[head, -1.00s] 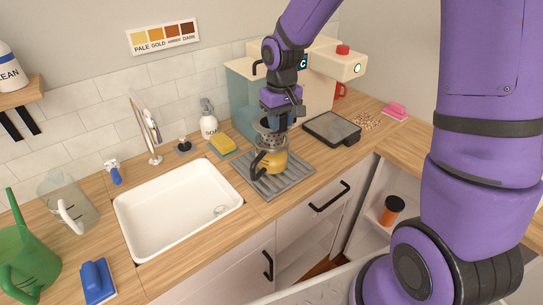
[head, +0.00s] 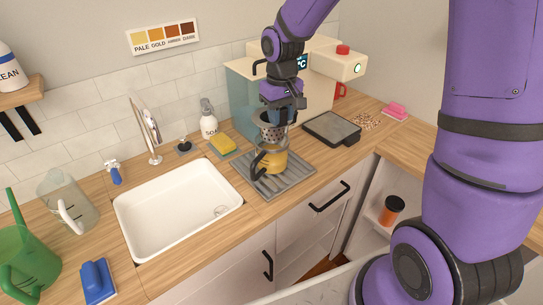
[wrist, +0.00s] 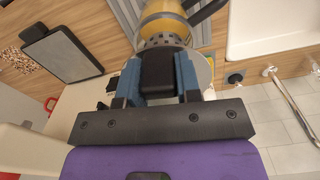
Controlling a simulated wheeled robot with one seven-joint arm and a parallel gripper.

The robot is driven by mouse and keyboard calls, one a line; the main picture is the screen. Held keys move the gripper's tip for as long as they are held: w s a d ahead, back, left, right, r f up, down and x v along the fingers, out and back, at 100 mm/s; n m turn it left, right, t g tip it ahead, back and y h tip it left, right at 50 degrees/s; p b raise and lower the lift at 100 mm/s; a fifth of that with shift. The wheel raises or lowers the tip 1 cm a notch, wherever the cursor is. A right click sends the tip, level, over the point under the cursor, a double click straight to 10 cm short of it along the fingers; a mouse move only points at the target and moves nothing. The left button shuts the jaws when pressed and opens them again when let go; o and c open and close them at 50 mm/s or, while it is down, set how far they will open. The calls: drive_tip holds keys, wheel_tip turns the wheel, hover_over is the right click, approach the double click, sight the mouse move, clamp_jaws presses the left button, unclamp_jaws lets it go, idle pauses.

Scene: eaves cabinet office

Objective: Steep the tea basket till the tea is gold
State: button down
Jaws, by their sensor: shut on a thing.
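My gripper (head: 280,108) is shut on the tea basket (head: 271,131), a perforated metal strainer. It holds the basket upright, over the mouth of the glass teapot (head: 268,167); the basket's lower end is at or just above the rim, I cannot tell which. In the wrist view, my gripper (wrist: 165,75) grips a black block, with the perforated basket (wrist: 163,41) beyond it. The teapot has a dark handle on its left and holds yellow-gold tea (head: 276,161). It stands on the grey ribbed mat (head: 292,177). A colour chart (head: 162,37) on the wall reads PALE, GOLD, AMBER, DARK.
A white sink (head: 175,220) lies left of the mat. A yellow sponge (head: 222,144) and soap bottle (head: 208,120) stand behind. A dark flat tray or scale (head: 332,129) is right of the teapot, with the teal and cream machine (head: 243,92) behind.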

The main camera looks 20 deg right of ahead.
drive_tip(key=shift+s, duration=0.1)
drive_tip(key=s, duration=1.2)
drive_tip(key=shift+s, duration=0.4)
idle(0.7)
idle(0.3)
